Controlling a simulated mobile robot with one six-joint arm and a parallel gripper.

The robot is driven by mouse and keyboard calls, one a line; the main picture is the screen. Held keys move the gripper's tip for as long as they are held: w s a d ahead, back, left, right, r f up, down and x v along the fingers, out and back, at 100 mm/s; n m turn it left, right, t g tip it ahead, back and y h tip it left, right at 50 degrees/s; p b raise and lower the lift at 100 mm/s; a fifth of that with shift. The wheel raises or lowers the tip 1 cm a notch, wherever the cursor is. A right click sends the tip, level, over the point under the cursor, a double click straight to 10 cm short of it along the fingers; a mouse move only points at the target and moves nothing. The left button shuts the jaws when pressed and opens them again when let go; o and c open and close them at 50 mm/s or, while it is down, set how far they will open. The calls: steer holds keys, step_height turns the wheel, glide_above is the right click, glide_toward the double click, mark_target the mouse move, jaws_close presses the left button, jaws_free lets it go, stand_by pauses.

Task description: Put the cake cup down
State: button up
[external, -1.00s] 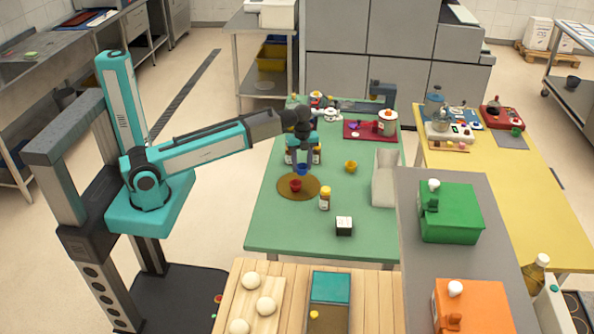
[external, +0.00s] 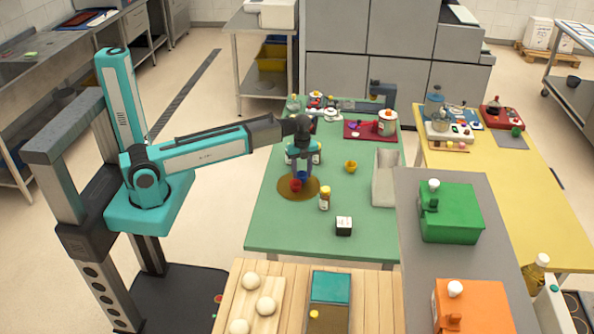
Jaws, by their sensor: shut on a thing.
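My gripper (external: 301,171) points down over the round brown mat (external: 308,193) on the green table. It is shut on a small blue cake cup (external: 303,176), which is low over the mat. I cannot tell whether the blue cup touches the mat. A red cup (external: 296,185) stands on the mat, close in front of the blue cup and slightly to its left. The two cups overlap in this view, and my fingers partly hide the blue one.
A yellow cup (external: 350,166) stands to the right. A bottle (external: 324,199) and a dark box with a white top (external: 344,226) stand nearer the front. The table's front left is clear.

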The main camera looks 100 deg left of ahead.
steer(key=shift+f, duration=0.2)
steer(key=o, duration=1)
steer(key=shift+o, duration=0.2)
steer(key=shift+r, duration=0.25)
step_height(320, 180, up, 12)
steer(key=b, duration=0.3)
steer(key=shift+f, duration=0.15)
stand_by(0.5)
steer(key=shift+f+p, duration=1)
steer(key=shift+f, duration=2.95)
